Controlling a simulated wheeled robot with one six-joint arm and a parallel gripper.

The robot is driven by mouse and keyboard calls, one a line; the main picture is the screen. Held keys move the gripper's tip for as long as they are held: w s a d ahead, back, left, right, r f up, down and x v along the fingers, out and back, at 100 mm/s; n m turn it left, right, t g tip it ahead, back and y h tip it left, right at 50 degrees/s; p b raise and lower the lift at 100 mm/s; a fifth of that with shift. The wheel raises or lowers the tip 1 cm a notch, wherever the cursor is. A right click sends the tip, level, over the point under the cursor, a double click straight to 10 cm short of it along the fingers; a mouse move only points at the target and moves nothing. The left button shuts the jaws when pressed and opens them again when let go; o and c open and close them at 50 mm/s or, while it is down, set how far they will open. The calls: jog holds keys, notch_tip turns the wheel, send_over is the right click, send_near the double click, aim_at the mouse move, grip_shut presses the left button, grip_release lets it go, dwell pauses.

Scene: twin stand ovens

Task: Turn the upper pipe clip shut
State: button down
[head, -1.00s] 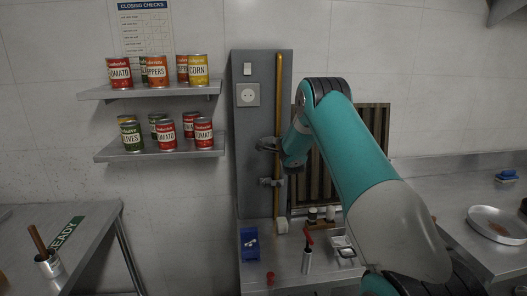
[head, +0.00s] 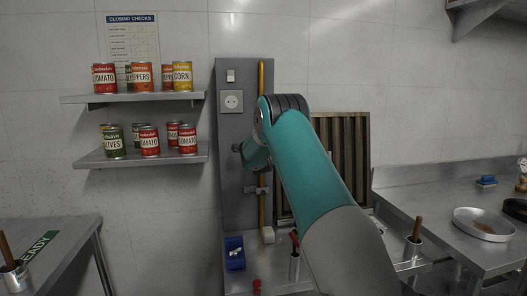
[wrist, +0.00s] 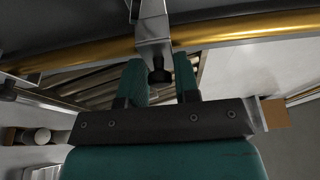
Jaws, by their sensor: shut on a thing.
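The brass pipe (head: 262,90) runs upright on the grey wall panel in the head view and crosses the wrist view (wrist: 225,35). The upper pipe clip is a grey metal piece (wrist: 153,30) lying over the pipe in the wrist view, with a dark knob (wrist: 160,77) at its near end. My gripper (wrist: 162,66) has its two teal fingers on either side of the clip's end and is shut on it. In the head view my arm hides the gripper and most of this clip; a dark end (head: 237,148) shows left of the pipe.
The lower pipe clip (head: 256,189) sits below on the same pipe. A socket (head: 231,101) and switch are on the panel. Shelves with cans (head: 150,140) are at the left.

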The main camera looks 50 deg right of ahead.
jog(key=c, duration=1)
grip_release()
jog(key=b+v, duration=0.8)
jog(key=v, duration=0.9)
jog(key=shift+s+a, duration=0.15)
